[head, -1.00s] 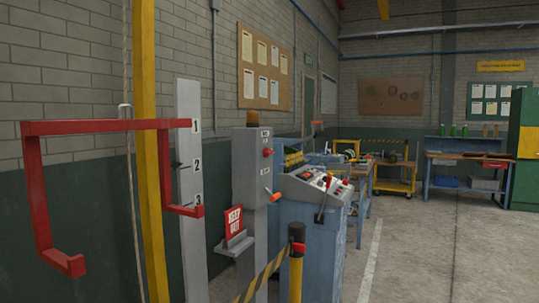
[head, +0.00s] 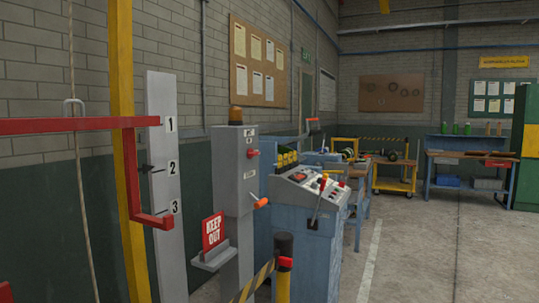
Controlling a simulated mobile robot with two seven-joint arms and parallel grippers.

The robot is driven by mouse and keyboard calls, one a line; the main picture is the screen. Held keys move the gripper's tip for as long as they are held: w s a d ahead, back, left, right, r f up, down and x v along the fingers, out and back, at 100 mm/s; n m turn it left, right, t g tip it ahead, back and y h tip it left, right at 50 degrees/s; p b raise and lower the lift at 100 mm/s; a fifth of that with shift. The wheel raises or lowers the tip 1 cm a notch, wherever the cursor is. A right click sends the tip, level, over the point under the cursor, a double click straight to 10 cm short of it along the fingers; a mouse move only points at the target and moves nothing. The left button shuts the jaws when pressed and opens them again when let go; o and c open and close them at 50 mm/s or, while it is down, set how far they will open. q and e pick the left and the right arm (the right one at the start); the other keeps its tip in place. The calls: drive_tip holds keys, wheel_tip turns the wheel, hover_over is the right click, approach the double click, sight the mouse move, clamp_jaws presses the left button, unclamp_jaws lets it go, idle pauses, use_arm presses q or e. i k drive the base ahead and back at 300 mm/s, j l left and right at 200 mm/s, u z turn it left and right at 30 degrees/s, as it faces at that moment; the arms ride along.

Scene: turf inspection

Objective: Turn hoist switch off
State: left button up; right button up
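A tall grey switch post (head: 231,172) with an amber lamp (head: 236,114) on top stands left of centre in the head view. It carries a red knob (head: 253,153) on its upper right side and an orange-handled lever (head: 261,202) lower down. The lever's handle sticks out to the right and slightly down. The small labels on the post are too small to read, so I cannot tell which control is the hoist switch. Neither of my grippers is in view.
A blue control console (head: 310,205) with levers stands right of the post. A red "KEEP OUT" sign (head: 213,232) and a black-yellow barrier post (head: 283,265) stand in front. A red bar frame (head: 75,126) and numbered board (head: 165,190) are at left. Floor at right (head: 440,245) is clear.

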sight(250, 153)
drive_tip(key=i+l, duration=0.3)
drive_tip(key=i+l+z, duration=0.1)
drive_tip(key=i+l, duration=0.2)
drive_tip(key=i, duration=0.2)
